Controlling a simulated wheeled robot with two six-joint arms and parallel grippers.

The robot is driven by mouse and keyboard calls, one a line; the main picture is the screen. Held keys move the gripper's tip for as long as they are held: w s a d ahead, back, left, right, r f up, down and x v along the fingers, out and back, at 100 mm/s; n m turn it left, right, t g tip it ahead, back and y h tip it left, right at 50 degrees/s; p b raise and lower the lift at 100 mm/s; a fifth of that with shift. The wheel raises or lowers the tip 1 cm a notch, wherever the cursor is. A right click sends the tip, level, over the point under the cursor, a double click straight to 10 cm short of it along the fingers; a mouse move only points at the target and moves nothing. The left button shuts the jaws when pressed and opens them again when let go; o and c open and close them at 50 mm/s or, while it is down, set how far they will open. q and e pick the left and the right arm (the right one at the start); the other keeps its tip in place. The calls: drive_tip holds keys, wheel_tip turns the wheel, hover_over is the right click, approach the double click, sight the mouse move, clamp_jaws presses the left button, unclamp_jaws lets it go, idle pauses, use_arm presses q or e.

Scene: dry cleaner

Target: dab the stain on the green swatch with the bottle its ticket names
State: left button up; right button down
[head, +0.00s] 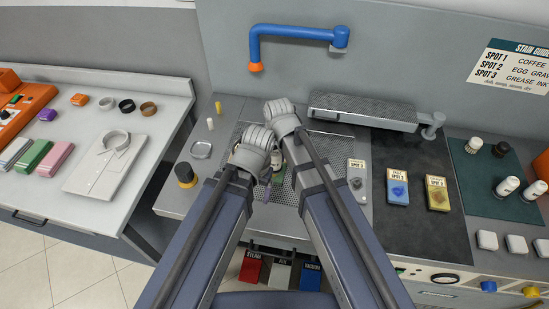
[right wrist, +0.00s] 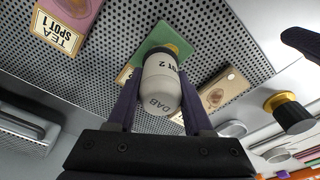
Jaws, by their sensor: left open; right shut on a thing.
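My right gripper (right wrist: 158,92) is shut on a white bottle (right wrist: 160,84) in the right wrist view. Beyond that end lies the green swatch (right wrist: 154,38) on a perforated metal board. Whether the bottle touches the swatch I cannot tell. My left gripper (head: 261,178) is open, low over the board, close beside my right gripper in the head view.
A pink swatch with ticket "TEA SPOT 1" (right wrist: 66,24) and a tan stained swatch (right wrist: 218,90) lie nearby. Blue (head: 397,188) and yellow (head: 437,194) swatches lie right. Several bottles stand on a dark green mat (head: 485,190). A blue pipe (head: 290,31) overhangs the back.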

sight(275, 152)
use_arm(q)
drive_tip(key=shift+f+b, duration=0.55)
drive_tip(key=shift+b, duration=0.05)
use_arm(e)
drive_tip(key=shift+f, duration=0.55)
idle(1.2)
wheel_tip(275, 152, up, 7)
drive_tip(key=p, duration=0.7)
use_arm(q)
wheel_tip(275, 152, up, 7)
